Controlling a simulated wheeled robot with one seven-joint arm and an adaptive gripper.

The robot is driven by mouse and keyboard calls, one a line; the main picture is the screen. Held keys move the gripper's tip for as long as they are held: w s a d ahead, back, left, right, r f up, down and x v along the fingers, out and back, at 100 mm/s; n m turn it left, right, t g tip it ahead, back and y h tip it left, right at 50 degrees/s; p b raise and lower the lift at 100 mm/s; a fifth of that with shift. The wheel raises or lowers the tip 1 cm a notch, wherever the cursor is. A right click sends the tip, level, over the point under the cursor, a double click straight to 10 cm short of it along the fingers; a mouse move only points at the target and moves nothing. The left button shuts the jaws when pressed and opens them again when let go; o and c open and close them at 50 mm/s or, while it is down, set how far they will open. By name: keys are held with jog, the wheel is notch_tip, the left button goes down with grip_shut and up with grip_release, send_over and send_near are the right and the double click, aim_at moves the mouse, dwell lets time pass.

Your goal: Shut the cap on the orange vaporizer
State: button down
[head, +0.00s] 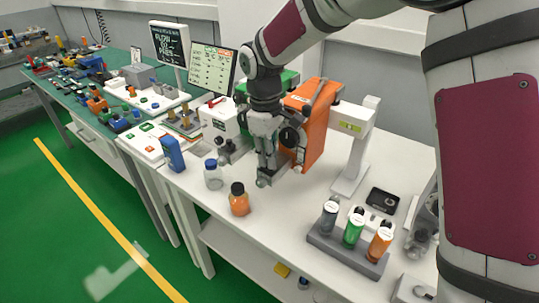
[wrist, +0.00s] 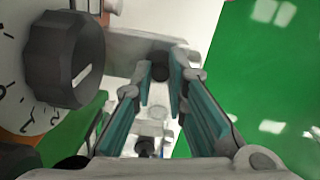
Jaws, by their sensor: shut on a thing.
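The orange vaporizer (head: 314,122) stands on the white table behind and right of my gripper, with its dark dial (head: 290,138) facing front. My gripper (head: 268,168) reaches down in front of it and hides part of its lower front. In the wrist view, the dark dial (wrist: 65,58) fills the upper left. The two teal-padded fingers of my gripper (wrist: 161,82) close on a grey part with a dark round end (wrist: 160,65), which looks like the vaporizer's cap. Whether the cap is open or shut cannot be told.
A green vaporizer (head: 285,80) stands behind my gripper. A bottle with orange contents (head: 239,203) and a blue-capped bottle (head: 213,178) stand in front left. A grey rack (head: 345,257) with three capped bottles stands front right. Bare tabletop lies between.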

jog(key=c, duration=1.6)
grip_release()
jog(key=shift+o, duration=0.2)
notch_tip(320, 180, up, 12)
jog(key=shift+a, duration=0.4)
jog(key=shift+s, duration=0.1)
jog(key=s+d+r+m+t, duration=0.2)
jog(key=s+d+r+m, duration=0.15)
jog(key=s+d, duration=0.55)
jog(key=s+d+r+m+t, duration=0.1)
jog(key=s+d+r+m, duration=0.2)
jog(key=s+d+m, duration=0.5)
jog(key=s+d+f+t, duration=0.1)
jog(key=s+f, duration=0.2)
jog(key=s, duration=0.7)
jog(key=shift+d+f+m+t+y, duration=0.15)
jog(key=shift+f+m+t+y, duration=0.25)
jog(key=shift+m, duration=0.05)
